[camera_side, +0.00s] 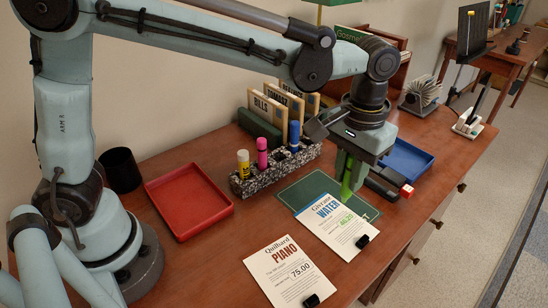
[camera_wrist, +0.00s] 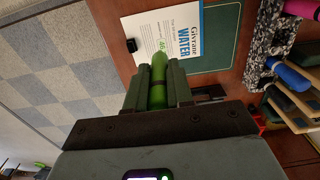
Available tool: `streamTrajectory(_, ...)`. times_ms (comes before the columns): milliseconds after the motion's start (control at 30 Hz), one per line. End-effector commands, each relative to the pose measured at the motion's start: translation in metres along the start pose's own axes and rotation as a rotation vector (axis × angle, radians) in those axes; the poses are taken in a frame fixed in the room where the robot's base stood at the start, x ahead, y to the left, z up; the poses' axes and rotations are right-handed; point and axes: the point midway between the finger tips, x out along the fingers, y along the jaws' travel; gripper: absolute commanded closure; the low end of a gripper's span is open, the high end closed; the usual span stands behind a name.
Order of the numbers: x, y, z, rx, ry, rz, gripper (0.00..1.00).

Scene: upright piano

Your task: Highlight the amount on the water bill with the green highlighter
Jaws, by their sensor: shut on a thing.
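My gripper (camera_side: 350,172) is shut on the green highlighter (camera_side: 347,188), which points down over the upper right of the water bill (camera_side: 328,238). In the wrist view, the green highlighter (camera_wrist: 158,85) sits between both fingers with its tip over the bill (camera_wrist: 152,28), beside the amount. I cannot tell whether the tip touches the paper. The amount on the water bill (camera_side: 346,221) shows green, unlike the black amount on the piano bill (camera_side: 290,278); the highlighter partly hides it in the wrist view. The water bill lies partly on a green mat (camera_side: 308,188).
A speckled holder (camera_side: 240,188) carries yellow, pink and blue highlighters. Black clips (camera_side: 362,241) sit on the bills. A red tray (camera_side: 188,200) lies left and a blue tray (camera_side: 408,160) right. Bill sorters (camera_side: 268,108) stand behind. A black item with a red-and-white end lies right of my gripper.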

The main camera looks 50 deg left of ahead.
Motion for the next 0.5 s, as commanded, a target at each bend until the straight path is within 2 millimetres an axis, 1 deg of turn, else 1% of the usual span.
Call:
streamTrajectory(267,0.003,0.000,0.000,0.001,0.000,0.000,1.00)
streamTrajectory(500,0.020,0.000,0.000,0.000,0.000,0.000,1.00)
